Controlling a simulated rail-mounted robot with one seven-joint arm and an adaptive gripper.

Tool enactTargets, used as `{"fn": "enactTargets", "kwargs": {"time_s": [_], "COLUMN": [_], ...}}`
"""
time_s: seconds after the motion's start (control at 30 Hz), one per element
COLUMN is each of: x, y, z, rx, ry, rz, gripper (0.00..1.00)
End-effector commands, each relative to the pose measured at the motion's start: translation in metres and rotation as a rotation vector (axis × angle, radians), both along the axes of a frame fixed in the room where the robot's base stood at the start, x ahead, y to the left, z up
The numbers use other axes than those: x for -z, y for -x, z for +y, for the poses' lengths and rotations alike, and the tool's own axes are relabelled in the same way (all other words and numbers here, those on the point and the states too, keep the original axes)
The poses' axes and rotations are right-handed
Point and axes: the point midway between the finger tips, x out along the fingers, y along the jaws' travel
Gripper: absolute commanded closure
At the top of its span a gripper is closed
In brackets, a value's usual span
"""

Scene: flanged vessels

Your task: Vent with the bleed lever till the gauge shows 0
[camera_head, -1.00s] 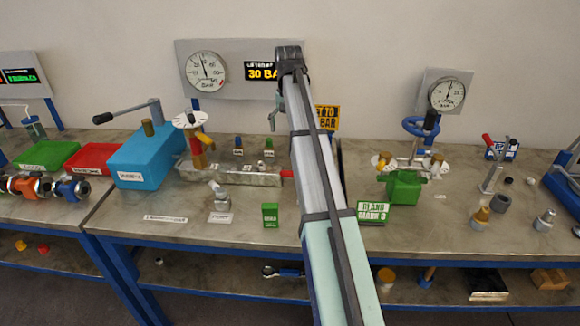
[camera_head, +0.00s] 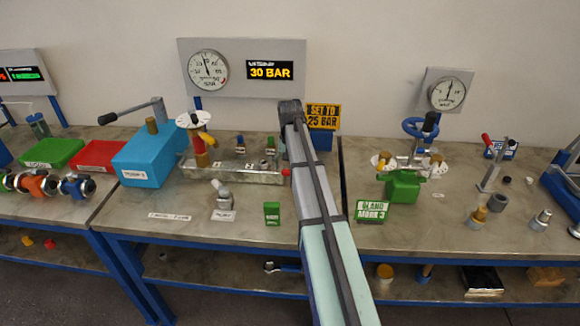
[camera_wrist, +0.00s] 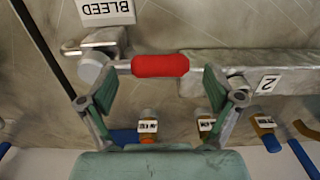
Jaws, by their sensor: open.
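The bleed lever has a red grip (camera_wrist: 160,65) in the wrist view, by the "BLEED" label (camera_wrist: 107,10). A small red part of it shows beside my arm in the head view (camera_head: 286,172). My gripper (camera_wrist: 158,72) is open, with its fingers at either end of the red grip; contact cannot be told. The head view hides my gripper behind my arm. The round gauge (camera_head: 208,70) on the back panel has its needle pointing nearly straight up; its exact value is too small to read. The display (camera_head: 270,70) beside it reads 30 BAR.
A metal manifold block (camera_head: 235,174) with small valves lies left of my arm. A blue pump box (camera_head: 150,155) stands farther left. A yellow "SET TO 25 BAR" sign (camera_head: 323,116) is behind.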

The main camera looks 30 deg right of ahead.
Motion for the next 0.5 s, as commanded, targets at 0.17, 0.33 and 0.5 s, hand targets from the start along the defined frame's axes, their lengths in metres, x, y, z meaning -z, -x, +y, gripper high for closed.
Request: {"fn": "enactTargets", "kwargs": {"time_s": [0.17,0.33,0.5], "x": [0.0047,0.0049,0.005], "y": [0.0,-0.0001,-0.0001], "z": [0.0,0.0,0.0003], "rx": [0.0,0.0,0.0], "ry": [0.001,0.001,-0.001], "rz": [-0.001,-0.001,-0.001], "gripper": [0.09,0.09,0.55]}}
